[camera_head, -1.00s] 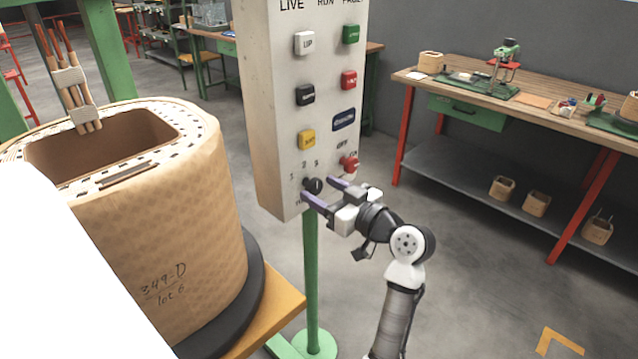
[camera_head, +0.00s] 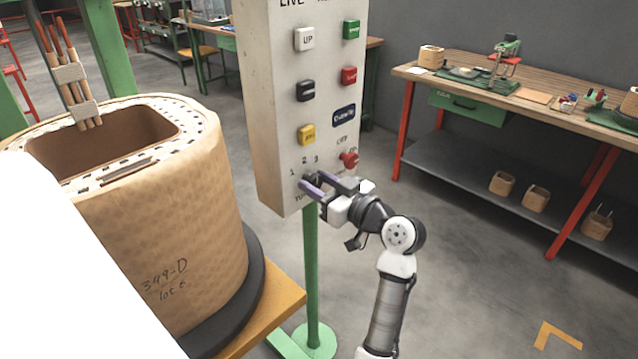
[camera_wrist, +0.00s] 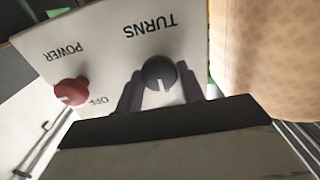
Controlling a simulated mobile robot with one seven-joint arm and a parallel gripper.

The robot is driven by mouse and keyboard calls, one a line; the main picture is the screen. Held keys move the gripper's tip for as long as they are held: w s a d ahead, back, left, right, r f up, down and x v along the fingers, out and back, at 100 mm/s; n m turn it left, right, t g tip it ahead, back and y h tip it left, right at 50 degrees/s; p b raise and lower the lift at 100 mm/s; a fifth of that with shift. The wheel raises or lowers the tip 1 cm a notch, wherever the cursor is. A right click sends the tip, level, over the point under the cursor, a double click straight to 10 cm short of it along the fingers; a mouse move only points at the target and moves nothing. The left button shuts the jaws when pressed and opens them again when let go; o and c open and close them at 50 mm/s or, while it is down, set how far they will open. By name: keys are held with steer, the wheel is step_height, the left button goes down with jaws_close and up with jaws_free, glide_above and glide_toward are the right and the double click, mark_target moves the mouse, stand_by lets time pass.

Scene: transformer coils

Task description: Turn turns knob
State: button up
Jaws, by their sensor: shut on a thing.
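The black turns knob (camera_wrist: 158,74) sits on the white control panel under the upside-down word TURNS in the wrist view. In the head view the knob is mostly hidden behind my fingers, below the numbers 1, 2 and 3. My gripper (camera_head: 308,184) is at the panel's lower part, shut on the knob, with a purple finger on each side of it. In the wrist view my gripper's fingers (camera_wrist: 158,97) flank the knob, whose white pointer line faces the gripper body.
The red power knob (camera_head: 348,160) is close to the right of my gripper and also shows in the wrist view (camera_wrist: 73,92). Several buttons sit above on the control panel (camera_head: 265,110). A large wrapped coil (camera_head: 190,230) stands at left. A workbench (camera_head: 560,105) is at right.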

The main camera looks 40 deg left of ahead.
steer(key=shift+m, duration=0.3)
steer(key=m+p, duration=0.2)
steer(key=m, duration=0.2)
steer(key=shift+w+r, duration=0.1)
steer(key=shift+m+p, duration=1.3)
steer(key=shift+m, duration=0.8)
steer(key=o, duration=1)
steer(key=shift+d, duration=0.1)
steer(key=d+b, duration=0.1)
steer(key=d, duration=0.3)
steer(key=d+b, duration=0.1)
steer(key=d, duration=0.4)
steer(key=s+d+b, duration=0.1)
steer(key=d, duration=0.3)
steer(key=shift+d, duration=0.35)
